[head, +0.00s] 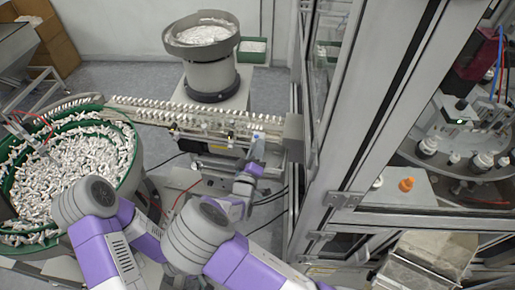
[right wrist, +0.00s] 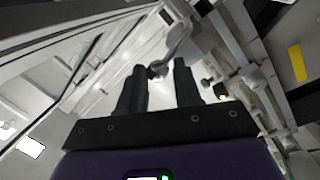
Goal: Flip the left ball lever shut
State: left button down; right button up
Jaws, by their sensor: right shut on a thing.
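In the head view my right gripper (head: 257,148) reaches up to the front of the linear feed track (head: 215,125), near its right end. In the right wrist view its two dark fingers (right wrist: 159,76) stand on either side of a grey curved lever (right wrist: 180,38) whose end lies between the fingertips. The gripper is shut on this ball lever. In the head view the lever is too small and too hidden by the gripper to make out. My left arm comes in at the lower left and its gripper is out of view.
A green-rimmed bowl (head: 133,150) full of white caps stands at the left. A grey bowl feeder (head: 203,30) stands behind the track. A framed machine enclosure (head: 375,110) rises close on the right. Cables hang below the track.

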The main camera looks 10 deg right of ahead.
jog(key=shift+d, duration=0.25)
jog(key=o, duration=0.9)
jog(key=shift+s+r, duration=0.1)
jog(key=shift+a, duration=0.15)
jog(key=v, duration=0.7)
jog(key=shift+s+b, duration=0.2)
jog(key=shift+b, duration=0.2)
